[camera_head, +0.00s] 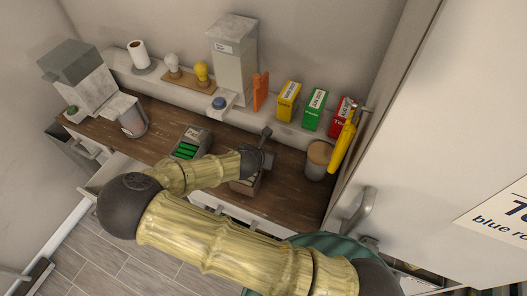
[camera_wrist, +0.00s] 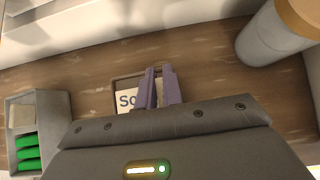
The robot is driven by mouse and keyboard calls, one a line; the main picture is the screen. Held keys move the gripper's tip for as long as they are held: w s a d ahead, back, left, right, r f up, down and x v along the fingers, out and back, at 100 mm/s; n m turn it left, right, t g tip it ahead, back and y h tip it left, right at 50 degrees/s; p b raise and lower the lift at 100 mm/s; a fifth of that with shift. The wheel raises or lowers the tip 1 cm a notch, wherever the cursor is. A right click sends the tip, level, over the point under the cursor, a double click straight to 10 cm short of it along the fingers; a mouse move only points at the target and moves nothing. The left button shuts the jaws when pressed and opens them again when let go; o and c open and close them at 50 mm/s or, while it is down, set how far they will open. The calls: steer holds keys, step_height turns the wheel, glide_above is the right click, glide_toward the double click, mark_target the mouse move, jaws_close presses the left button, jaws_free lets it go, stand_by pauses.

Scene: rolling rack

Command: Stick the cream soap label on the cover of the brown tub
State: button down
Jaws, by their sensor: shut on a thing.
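The cream soap label (camera_wrist: 125,102), with dark letters "So" showing, is at a small brown holder (camera_wrist: 118,82) in the wrist view. My gripper (camera_wrist: 161,72) is shut on the label, with its dark fingers covering part of the lettering. Whether the label is clear of the holder cannot be told. In the head view my gripper (camera_head: 266,140) is low over the worktop, left of the tub. The tub (camera_head: 316,171) stands upright with its tan-brown cover (camera_head: 321,152) on. It also shows at the upper right of the wrist view (camera_wrist: 268,48).
A grey tray with green items (camera_head: 187,147) lies left of my gripper. Yellow, green and red boxes (camera_head: 314,110) stand on the back ledge. A yellow hanging thing (camera_head: 343,142) is close beside the tub. Bare wooden worktop (camera_head: 287,160) lies between my gripper and the tub.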

steer(key=c, duration=1.5)
jaws_free()
steer(key=b+v, duration=0.1)
steer(key=v, duration=1.6)
steer(key=shift+r, duration=0.1)
steer(key=shift+s+a, duration=0.15)
steer(key=shift+s, duration=0.05)
steer(key=shift+w, duration=0.15)
